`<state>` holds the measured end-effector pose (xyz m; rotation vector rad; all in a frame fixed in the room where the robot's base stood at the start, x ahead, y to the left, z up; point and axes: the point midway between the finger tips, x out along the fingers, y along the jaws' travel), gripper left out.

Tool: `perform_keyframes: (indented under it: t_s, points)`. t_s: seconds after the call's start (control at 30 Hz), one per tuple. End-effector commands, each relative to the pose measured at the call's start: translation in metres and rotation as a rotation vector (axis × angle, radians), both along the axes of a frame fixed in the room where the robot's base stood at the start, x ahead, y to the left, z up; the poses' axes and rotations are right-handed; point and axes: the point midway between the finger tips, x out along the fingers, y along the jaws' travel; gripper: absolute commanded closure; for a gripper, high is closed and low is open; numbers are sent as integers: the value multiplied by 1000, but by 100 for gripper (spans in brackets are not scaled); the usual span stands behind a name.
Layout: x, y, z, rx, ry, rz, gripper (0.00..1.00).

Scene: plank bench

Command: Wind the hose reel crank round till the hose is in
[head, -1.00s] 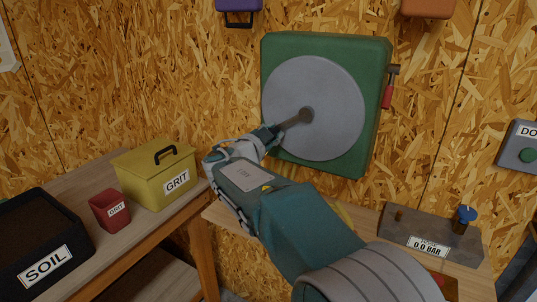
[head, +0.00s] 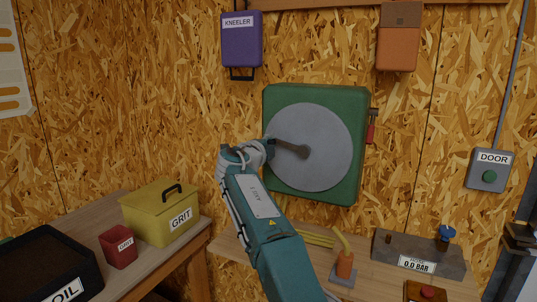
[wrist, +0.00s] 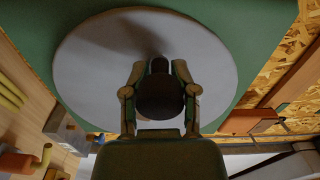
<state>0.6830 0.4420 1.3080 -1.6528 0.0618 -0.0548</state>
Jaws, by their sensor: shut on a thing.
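The hose reel (head: 276,99) is a green box on the wall with a grey disc (head: 315,125) on its front. Its dark crank arm (head: 290,147) runs from the hub leftward and slightly up. My gripper (head: 269,147) is at the crank's outer end, left of the hub. In the wrist view my gripper (wrist: 160,75) has its two fingers closed around the dark round crank handle (wrist: 160,98). A yellow hose (head: 318,239) lies on the bench below, beside an orange nozzle (head: 345,265).
A grey block with a 0.0 BAR label (head: 400,247) is on the right bench.

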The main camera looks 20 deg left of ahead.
Motion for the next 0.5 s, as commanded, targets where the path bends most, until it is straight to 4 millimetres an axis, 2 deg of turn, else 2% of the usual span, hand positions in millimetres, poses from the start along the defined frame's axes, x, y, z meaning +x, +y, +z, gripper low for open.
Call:
perform_keyframes:
  t_s: [0.2,0.5]
  points:
    - [0,-4,16,192,-15,-1,100]
    - [0,-12,29,377,-28,-3,100]
